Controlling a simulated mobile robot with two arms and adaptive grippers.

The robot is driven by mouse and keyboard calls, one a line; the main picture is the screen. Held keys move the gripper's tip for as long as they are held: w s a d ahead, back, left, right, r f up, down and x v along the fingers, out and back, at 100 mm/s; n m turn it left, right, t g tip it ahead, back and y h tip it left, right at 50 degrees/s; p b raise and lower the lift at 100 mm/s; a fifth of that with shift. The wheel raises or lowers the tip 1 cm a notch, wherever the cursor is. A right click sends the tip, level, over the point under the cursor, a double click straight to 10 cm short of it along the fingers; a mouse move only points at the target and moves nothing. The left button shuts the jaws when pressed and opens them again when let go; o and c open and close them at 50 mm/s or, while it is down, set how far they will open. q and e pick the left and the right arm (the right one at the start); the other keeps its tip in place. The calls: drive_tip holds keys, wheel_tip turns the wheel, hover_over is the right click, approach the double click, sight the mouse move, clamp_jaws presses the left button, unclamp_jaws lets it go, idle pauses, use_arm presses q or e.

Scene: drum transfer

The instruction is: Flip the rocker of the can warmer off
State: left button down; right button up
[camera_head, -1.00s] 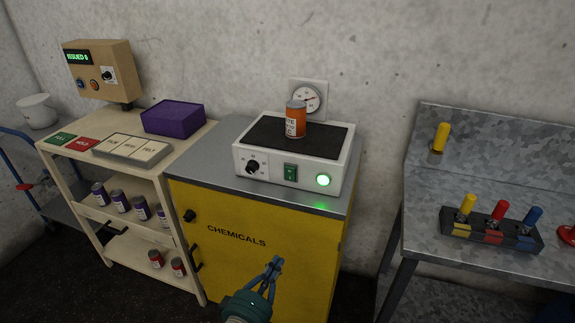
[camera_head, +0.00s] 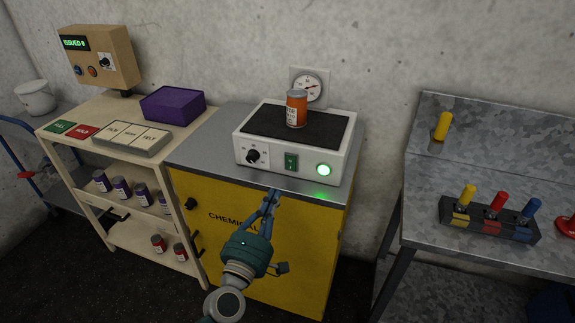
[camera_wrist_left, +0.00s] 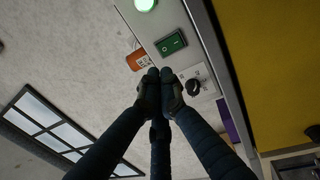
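The can warmer (camera_head: 242,163) is a white box with a dark top on the grey cabinet top. Its front has a black knob, a green rocker (camera_head: 291,162) and a lit green lamp (camera_head: 324,170). The rocker also shows in the left wrist view (camera_wrist_left: 171,43). An orange can (camera_head: 297,108) stands on the warmer. My left gripper (camera_head: 272,193) is just below and in front of the rocker, apart from it in the head view. Its fingertips (camera_wrist_left: 160,76) are together with nothing seen between them. My right gripper is not in view.
The yellow chemicals cabinet (camera_head: 240,265) carries the warmer. A wooden shelf unit with a purple box (camera_head: 172,104) stands to the left. A metal bench (camera_head: 425,210) with a rack of coloured handles stands to the right. A round gauge (camera_head: 309,86) is on the wall behind.

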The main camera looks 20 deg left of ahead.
sight(292, 159)
use_arm(q)
drive_tip(key=w, duration=0.3)
drive_tip(key=w+r+p, duration=0.1)
drive_tip(key=w, duration=0.7)
drive_tip(key=shift+w+d+r+p, duration=0.15)
drive_tip(key=shift+d+r+p, duration=0.1)
drive_tip(key=shift+p, duration=0.1)
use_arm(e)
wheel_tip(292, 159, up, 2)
use_arm(q)
drive_tip(key=shift+r, duration=0.1)
drive_tip(key=shift+w+r, duration=0.15)
drive_tip(key=shift+w, duration=0.1)
drive_tip(key=shift+s, duration=0.1)
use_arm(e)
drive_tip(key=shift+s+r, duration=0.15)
